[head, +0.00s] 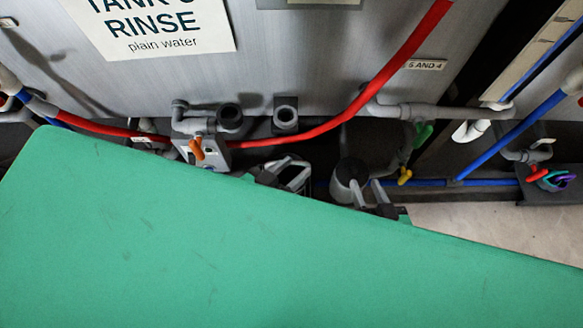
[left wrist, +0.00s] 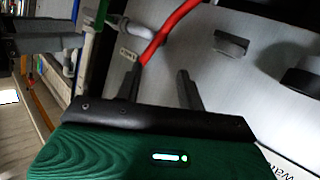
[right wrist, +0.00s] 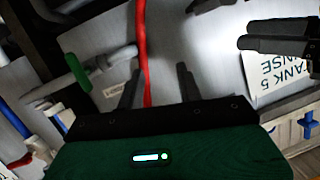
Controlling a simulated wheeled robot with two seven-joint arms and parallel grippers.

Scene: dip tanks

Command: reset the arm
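My left gripper (head: 285,172) shows in the head view just past a flat green surface that hides the arm behind it. In the left wrist view its two grey fingers (left wrist: 160,72) stand apart with nothing between them. My right gripper (head: 367,192) is a short way to its right in the head view. In the right wrist view its fingers (right wrist: 157,70) are also apart and empty. A red hose shows behind that gap, and I cannot tell how far off it is.
The grey tank wall (head: 300,50) carries a "TANK 5 RINSE" sign (head: 150,25). A red hose (head: 345,112) sags across it. Along its foot are an orange handle (head: 196,149), a green handle (head: 422,134), a yellow handle (head: 404,176) and a blue pipe (head: 490,183). Pale floor (head: 500,222) shows at right.

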